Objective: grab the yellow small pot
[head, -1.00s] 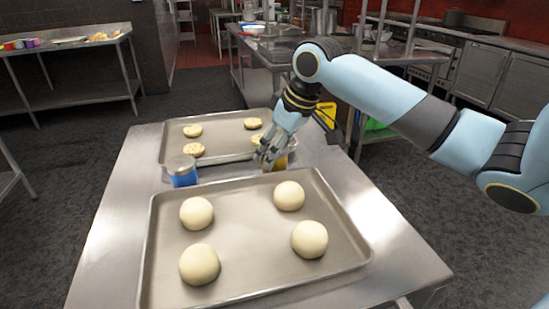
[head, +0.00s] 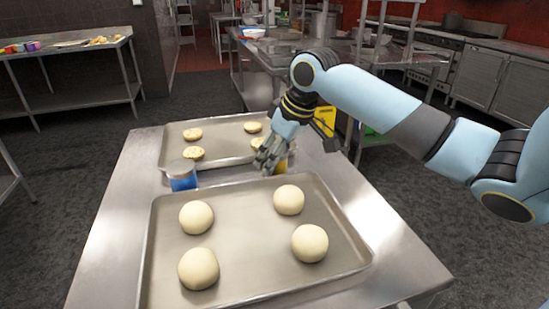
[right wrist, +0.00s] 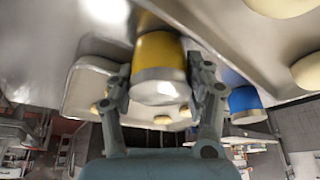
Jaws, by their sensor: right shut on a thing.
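The yellow small pot (right wrist: 160,55) sits between the two fingers of my right gripper (right wrist: 163,90) in the right wrist view, with a pale, shiny end facing the camera. In the head view the pot (head: 281,164) is mostly hidden behind my right gripper (head: 265,162), and only a yellow patch shows. The right gripper is shut on the pot, between the two baking trays. I cannot tell whether the pot still touches the table. My left gripper is not in view.
A blue pot (head: 182,176) with a grey lid stands left of the gripper. A front tray (head: 250,240) holds several dough balls. A back tray (head: 215,130) holds several flat rounds. The steel table (head: 110,225) is bare along its left side.

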